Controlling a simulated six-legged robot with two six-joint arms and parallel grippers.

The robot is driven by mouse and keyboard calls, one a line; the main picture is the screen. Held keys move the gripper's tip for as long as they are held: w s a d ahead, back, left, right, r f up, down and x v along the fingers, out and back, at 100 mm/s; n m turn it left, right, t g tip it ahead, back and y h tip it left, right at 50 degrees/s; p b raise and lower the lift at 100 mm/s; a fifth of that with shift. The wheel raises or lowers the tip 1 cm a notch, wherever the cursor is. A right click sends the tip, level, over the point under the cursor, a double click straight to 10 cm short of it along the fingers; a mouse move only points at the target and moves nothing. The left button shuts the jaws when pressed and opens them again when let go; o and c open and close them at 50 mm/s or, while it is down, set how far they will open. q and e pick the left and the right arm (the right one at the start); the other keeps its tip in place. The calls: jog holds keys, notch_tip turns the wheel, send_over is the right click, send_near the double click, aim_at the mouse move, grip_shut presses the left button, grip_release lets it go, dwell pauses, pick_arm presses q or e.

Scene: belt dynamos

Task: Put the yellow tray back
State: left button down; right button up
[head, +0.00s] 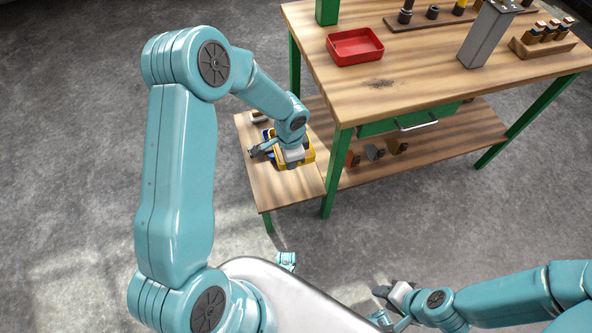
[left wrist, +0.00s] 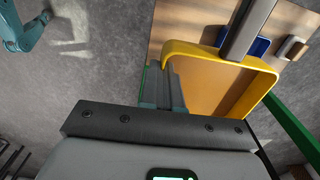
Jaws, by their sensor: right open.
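The yellow tray (head: 309,152) is at the low side table (head: 285,193), partly hidden behind my left wrist. In the left wrist view the yellow tray (left wrist: 190,53) is close, with its brown inside visible and one side hidden behind the gripper body. My left gripper (head: 262,150) is right at the tray. One finger shows beside the tray's side wall and a grey bar crosses its rim; I cannot tell whether the jaws grip it. My right gripper (head: 383,305) is open and empty, low near my body.
The workbench (head: 420,75) beside the side table carries a red tray (head: 355,46), a grey post (head: 487,35) and a wooden block (head: 543,42). A green drawer (head: 385,126) is under its top. A blue item (left wrist: 260,46) lies beside the yellow tray. Floor on the left is clear.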

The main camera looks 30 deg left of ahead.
pick_arm(q)
jog(key=f+b, duration=0.5)
jog(key=f, duration=1)
jog(key=shift+s+f, duration=0.2)
notch_tip(320, 180, down, 5)
jog(key=shift+r+b, duration=0.1)
jog(key=shift+b, duration=0.95)
jog(key=c, duration=1.4)
grip_release()
jog(key=shift+o, duration=0.2)
